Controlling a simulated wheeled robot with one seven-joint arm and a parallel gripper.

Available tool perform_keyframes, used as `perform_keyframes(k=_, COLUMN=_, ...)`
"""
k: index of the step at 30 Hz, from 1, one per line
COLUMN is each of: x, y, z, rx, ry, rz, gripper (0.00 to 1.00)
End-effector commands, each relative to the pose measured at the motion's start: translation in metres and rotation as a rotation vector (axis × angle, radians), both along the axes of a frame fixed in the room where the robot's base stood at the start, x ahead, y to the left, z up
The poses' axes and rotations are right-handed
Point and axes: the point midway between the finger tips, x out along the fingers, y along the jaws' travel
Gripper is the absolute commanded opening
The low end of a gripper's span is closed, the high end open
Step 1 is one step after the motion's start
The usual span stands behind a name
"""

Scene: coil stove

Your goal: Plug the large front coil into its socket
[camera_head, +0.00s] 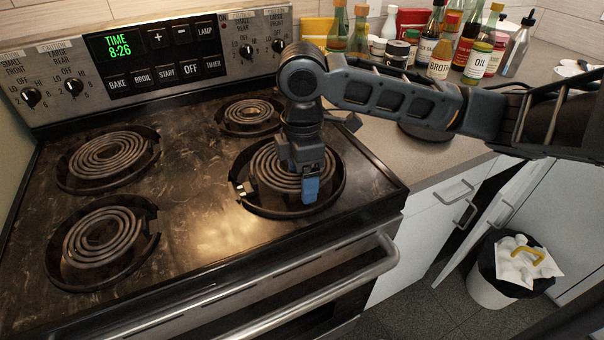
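The large front coil (268,172) is the dark spiral in the front-right burner opening of the stove. It appears to lie a little above its round dark drip bowl (263,209). Small pale bits (241,187) show at the opening's left edge; I cannot tell whether they are the socket or the coil's prongs. My gripper (309,192) points down over the coil's front-right part, its blue fingertip at or touching the rings. The gripper hides part of the coil, and I cannot see whether its fingers are closed on it.
Other coils sit at front left (103,238), rear left (108,157) and rear centre (249,114). The control panel (160,50) rises behind. The oven handle (330,285) runs along the front. Several bottles (438,60) crowd the right counter. A bin (490,289) stands on the floor.

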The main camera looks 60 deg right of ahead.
Motion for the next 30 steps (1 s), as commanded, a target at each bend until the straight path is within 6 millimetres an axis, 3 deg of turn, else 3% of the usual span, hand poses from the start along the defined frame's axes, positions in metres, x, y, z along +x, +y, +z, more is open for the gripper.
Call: perform_keyframes(k=30, x=0.010, y=0.014, z=-0.002, rx=0.001, ry=-0.001, rz=0.000, gripper=0.32)
